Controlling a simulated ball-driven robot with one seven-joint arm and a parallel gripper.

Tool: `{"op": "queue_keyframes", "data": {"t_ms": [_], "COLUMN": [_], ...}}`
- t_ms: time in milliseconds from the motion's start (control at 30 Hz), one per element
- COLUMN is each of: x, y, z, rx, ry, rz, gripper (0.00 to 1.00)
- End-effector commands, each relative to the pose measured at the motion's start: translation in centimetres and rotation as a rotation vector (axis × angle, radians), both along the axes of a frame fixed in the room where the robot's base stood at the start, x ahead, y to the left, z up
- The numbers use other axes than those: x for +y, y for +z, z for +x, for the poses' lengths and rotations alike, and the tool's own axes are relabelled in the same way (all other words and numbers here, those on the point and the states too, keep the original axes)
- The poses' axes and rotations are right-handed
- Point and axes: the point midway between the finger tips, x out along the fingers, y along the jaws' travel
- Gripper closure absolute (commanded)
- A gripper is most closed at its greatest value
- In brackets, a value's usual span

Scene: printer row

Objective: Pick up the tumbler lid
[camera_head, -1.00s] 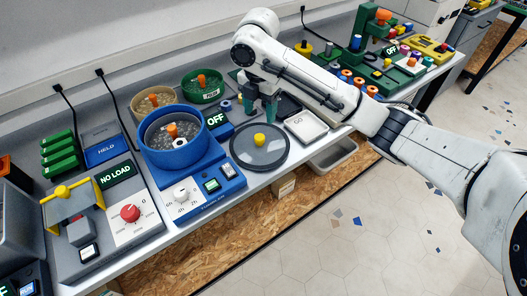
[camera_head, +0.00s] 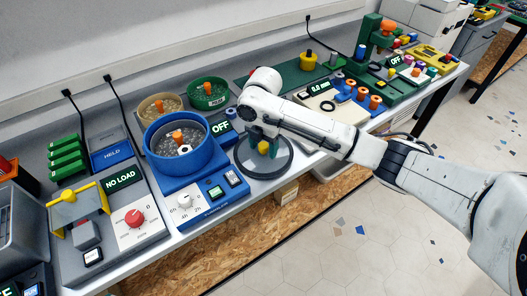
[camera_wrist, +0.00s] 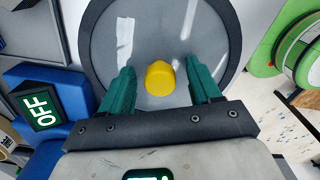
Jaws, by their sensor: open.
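The tumbler lid (camera_head: 250,163) is a round, see-through grey disc with a dark rim and a yellow knob (camera_wrist: 160,78). It lies on the bench to the right of the blue tumbler (camera_head: 167,165). My gripper (camera_head: 264,148) is over the lid, with its green fingers at the knob. In the wrist view, my gripper (camera_wrist: 162,88) is open, one finger on each side of the knob, with a gap visible on both sides. The lid's far part is hidden by my gripper in the head view.
The tumbler holds grey media and an orange piece. A tan bowl (camera_head: 148,109) and a green bowl (camera_head: 222,92) stand behind it. An OFF display (camera_head: 221,127) is close to the lid's left. The bench's front edge lies just in front of the lid.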

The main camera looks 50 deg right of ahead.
Motion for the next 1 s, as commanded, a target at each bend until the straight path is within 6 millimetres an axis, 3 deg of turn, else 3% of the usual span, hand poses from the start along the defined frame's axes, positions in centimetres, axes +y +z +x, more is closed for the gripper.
{"op": "queue_keyframes", "data": {"t_ms": [167,800,1000], "x": [-0.01,0.0,-0.02], "y": [0.0,0.05,0.09], "z": [0.0,0.02,0.03], "rx": [0.0,-0.001,-0.002], "ry": [0.0,0.0,0.0], "rz": [0.0,0.0,0.0], "gripper": [0.38,0.99,1.0]}}
